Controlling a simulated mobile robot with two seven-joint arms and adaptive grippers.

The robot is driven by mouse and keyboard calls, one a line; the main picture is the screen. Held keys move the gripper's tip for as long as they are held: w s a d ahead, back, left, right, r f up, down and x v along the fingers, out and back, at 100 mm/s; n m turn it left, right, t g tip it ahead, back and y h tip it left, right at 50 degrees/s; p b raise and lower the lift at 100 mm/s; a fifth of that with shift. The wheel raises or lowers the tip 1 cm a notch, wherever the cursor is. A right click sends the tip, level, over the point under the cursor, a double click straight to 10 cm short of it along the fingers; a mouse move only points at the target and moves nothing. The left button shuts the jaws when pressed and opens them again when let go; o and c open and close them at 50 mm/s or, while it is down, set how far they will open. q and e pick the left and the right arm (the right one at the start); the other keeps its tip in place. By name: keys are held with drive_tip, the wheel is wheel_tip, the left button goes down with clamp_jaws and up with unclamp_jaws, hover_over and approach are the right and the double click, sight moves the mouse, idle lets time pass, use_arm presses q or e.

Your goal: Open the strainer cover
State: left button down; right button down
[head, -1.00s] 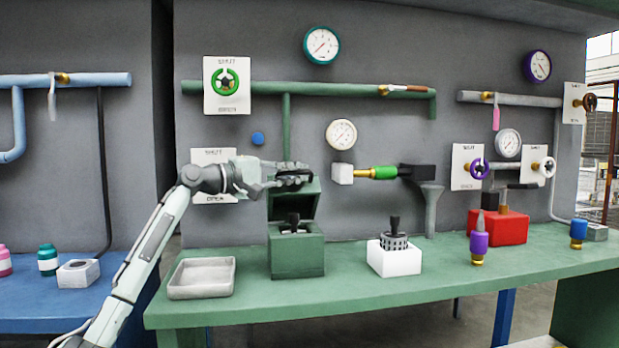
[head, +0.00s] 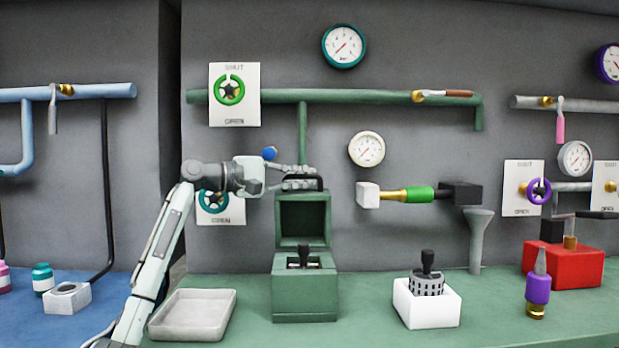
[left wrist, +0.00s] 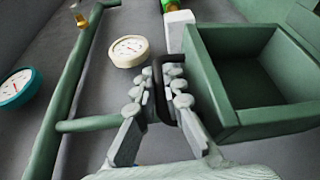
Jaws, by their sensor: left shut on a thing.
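The green strainer (head: 304,298) stands on the green bench as a square box. Its cover (head: 303,217) is raised at the back and stands about upright, its hollow inside facing me. A black handle is on the cover's top edge. My left gripper (head: 311,178) is shut on this black handle, which also shows between the fingers in the left wrist view (left wrist: 170,110). The hollow cover shows at right there (left wrist: 215,88). A dark knob (head: 304,255) stands up inside the open strainer. My right gripper is not in view.
A grey tray (head: 194,315) lies left of the strainer. A white holder (head: 427,305) with a dark perforated basket (head: 427,284) stands to its right. A green pipe (head: 302,135) and a teal valve wheel (head: 213,201) are on the wall close to my gripper.

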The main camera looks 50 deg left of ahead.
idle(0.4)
use_arm(q)
drive_tip(key=c, duration=1.9)
unclamp_jaws()
drive_tip(key=v, duration=1.2)
drive_tip(key=shift+r, duration=0.1)
